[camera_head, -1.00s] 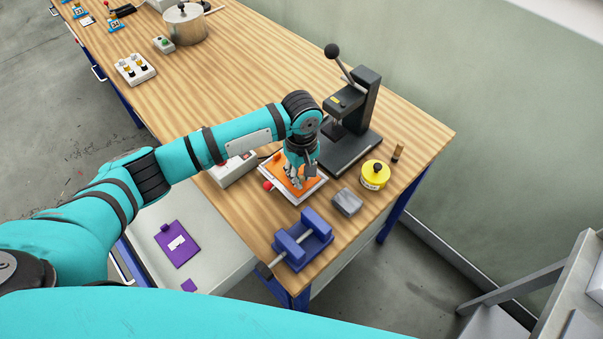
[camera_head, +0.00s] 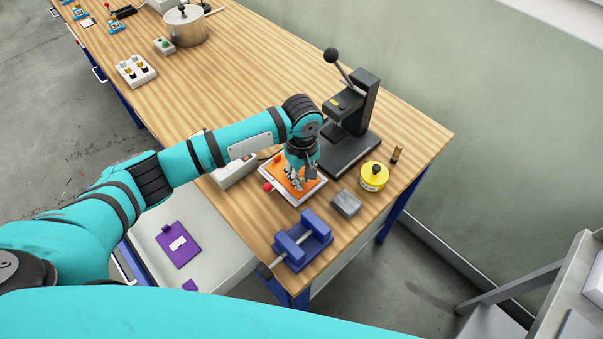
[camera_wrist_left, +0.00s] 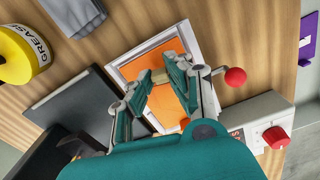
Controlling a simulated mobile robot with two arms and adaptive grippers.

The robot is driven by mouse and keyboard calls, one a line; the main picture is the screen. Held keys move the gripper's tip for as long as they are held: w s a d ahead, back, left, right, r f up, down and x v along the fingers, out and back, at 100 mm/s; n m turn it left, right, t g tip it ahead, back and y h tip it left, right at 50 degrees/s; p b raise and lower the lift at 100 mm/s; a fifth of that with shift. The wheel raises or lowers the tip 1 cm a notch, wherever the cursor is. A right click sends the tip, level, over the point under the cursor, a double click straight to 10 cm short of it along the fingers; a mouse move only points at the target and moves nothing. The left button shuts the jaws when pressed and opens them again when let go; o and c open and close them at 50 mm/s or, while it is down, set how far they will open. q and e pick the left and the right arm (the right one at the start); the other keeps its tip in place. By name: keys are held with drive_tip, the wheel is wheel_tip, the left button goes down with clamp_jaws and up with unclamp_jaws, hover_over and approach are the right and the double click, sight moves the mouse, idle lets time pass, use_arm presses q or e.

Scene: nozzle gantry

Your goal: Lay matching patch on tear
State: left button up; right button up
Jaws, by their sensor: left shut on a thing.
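An orange sheet (camera_wrist_left: 138,70) lies in a white rectangular frame (camera_wrist_left: 121,66) with a red ball knob on one side. The framed sheet also shows in the head view (camera_head: 278,172) near the front of the bench. My left gripper (camera_head: 297,187) points down over the sheet. In the left wrist view my left gripper (camera_wrist_left: 161,77) is shut on a small tan piece (camera_wrist_left: 159,76) between its fingertips, above or at the orange sheet; I cannot tell if it touches. The gripper hides part of the sheet, and I see no tear. My right gripper is not in view.
A black lever press (camera_head: 350,130) stands right behind the frame. A control box (camera_head: 236,170) is at left. A purple piece (camera_head: 178,245) lies lower left.

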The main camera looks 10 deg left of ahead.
use_arm(q)
drive_tip(key=shift+p, duration=1.25)
idle(1.2)
drive_tip(key=shift+f, duration=0.75)
idle(1.0)
drive_tip(key=o, duration=0.8)
wheel_tip(320, 180, up, 5)
drive_tip(key=p, duration=0.6)
drive_tip(key=shift+r, duration=1.05)
